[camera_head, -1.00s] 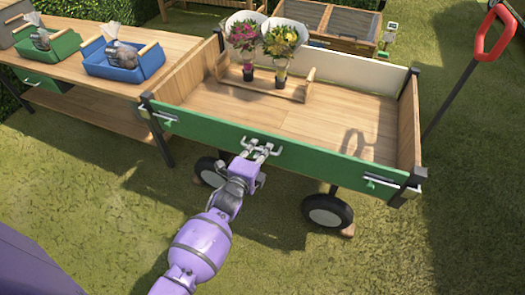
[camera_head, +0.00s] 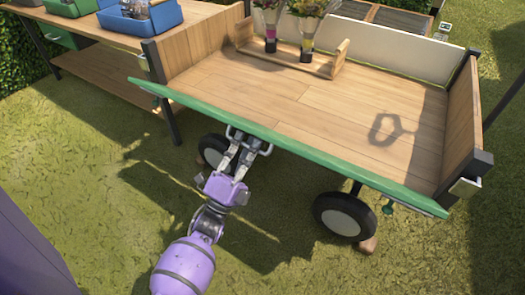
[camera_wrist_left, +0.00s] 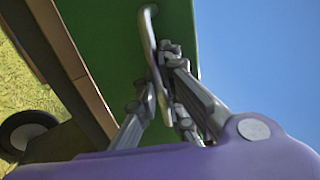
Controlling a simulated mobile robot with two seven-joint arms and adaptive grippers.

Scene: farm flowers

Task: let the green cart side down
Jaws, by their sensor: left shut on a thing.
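The green cart side (camera_head: 290,147) is tilted outward from the cart and shows as a narrow green strip along the near edge of the wooden bed in the head view. Its ends are apart from the corner posts. My left gripper (camera_head: 247,143) is at the middle of the side, shut on its metal handle. The wrist view shows the green panel (camera_wrist_left: 110,45) close up, with the fingers (camera_wrist_left: 160,85) closed around the pale handle (camera_wrist_left: 152,40). The side's outer face is mostly hidden in the head view. My right gripper is not in view.
The cart bed (camera_head: 310,105) carries a wooden holder (camera_head: 290,62) with two potted bouquets. A bench (camera_head: 110,45) with blue (camera_head: 140,18) and green trays stands at left. The cart's wheels (camera_head: 343,217) are below the side. Open grass lies in front.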

